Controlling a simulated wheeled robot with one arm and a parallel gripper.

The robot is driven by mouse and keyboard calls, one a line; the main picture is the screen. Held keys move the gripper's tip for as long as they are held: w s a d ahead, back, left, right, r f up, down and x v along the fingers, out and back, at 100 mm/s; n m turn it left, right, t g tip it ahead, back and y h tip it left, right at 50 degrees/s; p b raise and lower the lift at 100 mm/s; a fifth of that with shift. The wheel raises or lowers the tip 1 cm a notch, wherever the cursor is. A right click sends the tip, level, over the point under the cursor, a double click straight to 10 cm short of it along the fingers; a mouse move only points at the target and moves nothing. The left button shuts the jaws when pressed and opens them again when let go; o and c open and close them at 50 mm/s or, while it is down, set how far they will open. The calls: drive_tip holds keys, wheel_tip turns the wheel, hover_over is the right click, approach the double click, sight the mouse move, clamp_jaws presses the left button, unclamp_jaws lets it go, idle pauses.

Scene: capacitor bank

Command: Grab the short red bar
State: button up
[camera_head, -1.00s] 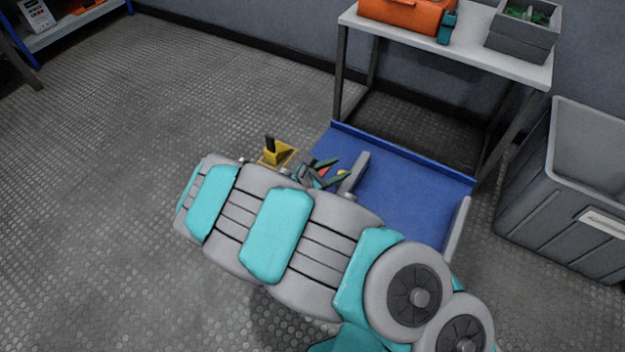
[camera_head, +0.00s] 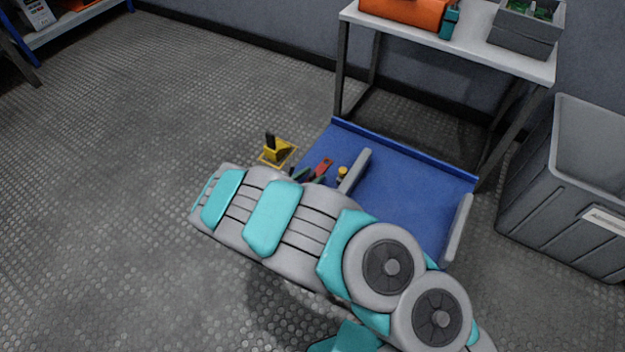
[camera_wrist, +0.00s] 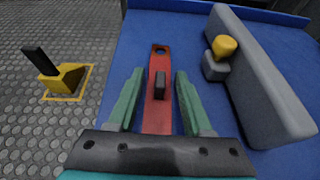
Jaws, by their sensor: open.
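The short red bar (camera_wrist: 161,64) lies on the blue surface, with a hole at its far end and a dark raised block (camera_wrist: 160,86) on it. The bar also shows as a small red piece in the head view (camera_head: 324,166). My gripper (camera_wrist: 154,80) is open, with one green finger on each side of the bar and its dark block. Gaps show between fingers and block, and nothing is held. The near end of the bar is hidden by my gripper's base. In the head view my arm hides most of my gripper (camera_head: 309,177).
A grey upright rail (camera_wrist: 258,80) with a yellow-topped grey knob (camera_wrist: 222,50) stands right of the bar. A yellow block with a black lever (camera_wrist: 65,77) is on the floor at left. The blue platform (camera_head: 405,190) is bare farther right. A grey bin (camera_head: 570,190) stands at right.

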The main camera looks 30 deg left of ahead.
drive_tip(key=shift+w+f, duration=0.15)
drive_tip(key=shift+w, duration=0.15)
drive_tip(key=shift+c, duration=0.2)
clamp_jaws()
